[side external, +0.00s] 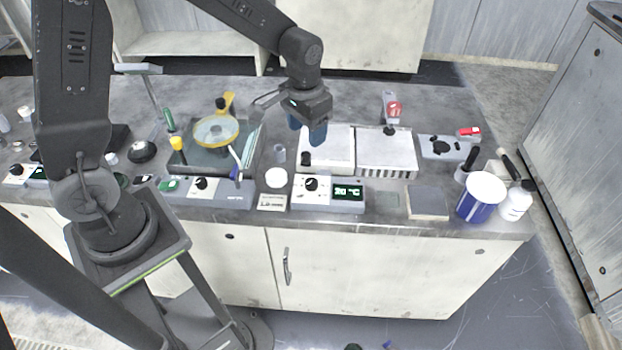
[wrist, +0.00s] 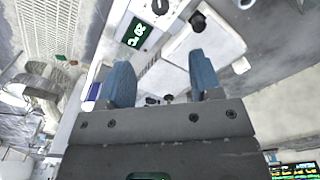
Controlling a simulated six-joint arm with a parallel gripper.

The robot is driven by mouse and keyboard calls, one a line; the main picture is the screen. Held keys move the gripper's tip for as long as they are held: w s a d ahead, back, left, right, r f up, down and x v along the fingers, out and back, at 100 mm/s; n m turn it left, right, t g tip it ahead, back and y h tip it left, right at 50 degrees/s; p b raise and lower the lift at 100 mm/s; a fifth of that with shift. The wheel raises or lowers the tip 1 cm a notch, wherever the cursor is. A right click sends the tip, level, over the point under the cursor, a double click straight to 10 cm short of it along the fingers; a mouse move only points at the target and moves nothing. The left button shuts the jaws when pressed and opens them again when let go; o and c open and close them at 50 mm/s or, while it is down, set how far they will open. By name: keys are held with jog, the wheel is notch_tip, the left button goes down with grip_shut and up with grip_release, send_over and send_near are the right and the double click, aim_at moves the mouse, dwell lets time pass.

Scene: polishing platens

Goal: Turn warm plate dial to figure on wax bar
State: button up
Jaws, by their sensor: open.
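The warm plate (side external: 327,146) is a pale flat slab on the bench in the side view. Its front control box has a black dial (side external: 311,184) and a green-lit display (side external: 347,191) that seems to read 20 °C. In the wrist view the dial (wrist: 160,6) and display (wrist: 137,32) are at the top. A small pale block (side external: 272,201) with dark print, perhaps the wax bar, lies left of the control box; its figure is too small to read surely. My gripper (side external: 308,134) has blue fingers, open and empty, above the plate's back left, apart from the dial.
A slotted pale plate (side external: 385,160) adjoins on the right. A white round puck (side external: 276,178) sits left of the dial. A yellow-rimmed polishing platen (side external: 216,131) stands further left. A blue-and-white tub (side external: 480,197) and a white bottle (side external: 516,202) stand at the right end.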

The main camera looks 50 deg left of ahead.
aim_at(311, 181)
jog(key=f, duration=1.1)
jog(key=w+f, duration=0.1)
jog(key=f, duration=0.4)
jog(key=shift+f, duration=0.4)
jog(key=shift+c, duration=0.4)
jog(key=c, duration=0.9)
jog(key=shift+o, duration=0.2)
jog(key=shift+m, duration=0.4)
jog(key=m, duration=1.1)
jog(key=shift+w, duration=0.1)
